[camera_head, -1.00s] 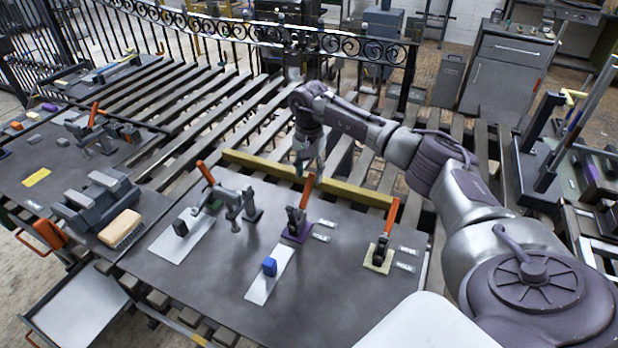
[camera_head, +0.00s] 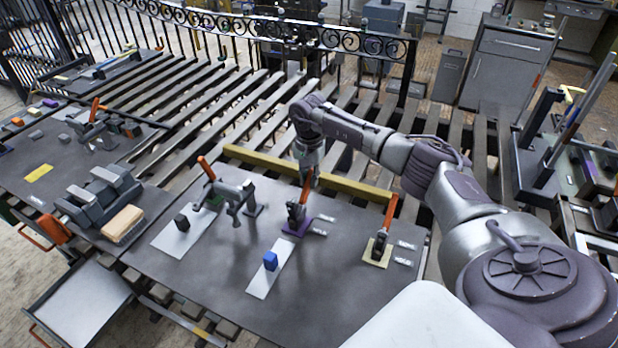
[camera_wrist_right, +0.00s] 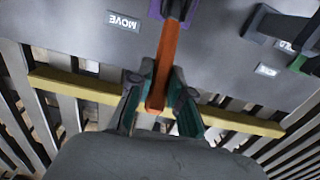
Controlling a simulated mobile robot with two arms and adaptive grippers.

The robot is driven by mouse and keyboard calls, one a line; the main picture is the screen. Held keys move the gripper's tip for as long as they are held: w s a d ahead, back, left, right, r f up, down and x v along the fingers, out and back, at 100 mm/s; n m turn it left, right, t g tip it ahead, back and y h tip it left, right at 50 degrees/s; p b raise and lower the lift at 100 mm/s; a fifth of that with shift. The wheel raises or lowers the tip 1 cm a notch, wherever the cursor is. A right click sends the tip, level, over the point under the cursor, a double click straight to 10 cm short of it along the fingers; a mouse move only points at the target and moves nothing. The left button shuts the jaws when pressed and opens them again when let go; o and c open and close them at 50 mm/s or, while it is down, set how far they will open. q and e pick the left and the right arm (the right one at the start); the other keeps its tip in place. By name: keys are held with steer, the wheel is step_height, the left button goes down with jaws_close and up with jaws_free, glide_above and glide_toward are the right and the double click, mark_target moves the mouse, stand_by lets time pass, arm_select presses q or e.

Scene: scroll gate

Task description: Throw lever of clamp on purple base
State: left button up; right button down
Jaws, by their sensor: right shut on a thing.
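The clamp on the purple base (camera_head: 297,226) stands on the dark table in the head view, its orange lever (camera_head: 305,192) pointing up. My right gripper (camera_head: 309,174) is at the top of this lever, with its arm reaching in from the right. In the right wrist view, the two fingers of my right gripper (camera_wrist_right: 162,80) are on either side of the orange lever (camera_wrist_right: 166,58) and shut on it. The purple base (camera_wrist_right: 173,8) shows at the top edge there. My left gripper is not in view.
A clamp on a yellowish base (camera_head: 377,254) stands to the right, and a larger orange-handled clamp (camera_head: 232,193) to the left. A blue block (camera_head: 270,260) sits on a pale strip in front. A yellow bar (camera_head: 345,184) runs behind the clamps.

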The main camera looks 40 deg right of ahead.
mark_target(306, 186)
stand_by(0.3)
steer(key=shift+s+a+r+t+h, duration=0.3)
steer(key=shift+a+r+h, duration=0.15)
steer(key=shift+h, duration=0.15)
steer(key=shift+s+a+r+t+h, duration=0.15)
steer(key=shift+a+r+t+h, duration=0.1)
steer(key=shift+a+t+h, duration=0.3)
steer(key=shift+s+a+r+h, duration=0.15)
steer(key=shift+s+a+h, duration=0.2)
steer(key=shift+h, duration=0.4)
steer(key=shift+s+a+r+t+h+b, duration=0.2)
steer(key=shift+a+t+h+b, duration=0.2)
steer(key=shift+a+h+b, duration=0.15)
steer(key=shift+s+a+r+t+h+b, duration=0.2)
steer(key=shift+a+t+h+b, duration=0.2)
steer(key=shift+h, duration=0.25)
steer(key=shift+a, duration=0.1)
steer(key=c, duration=1.1)
jaws_free()
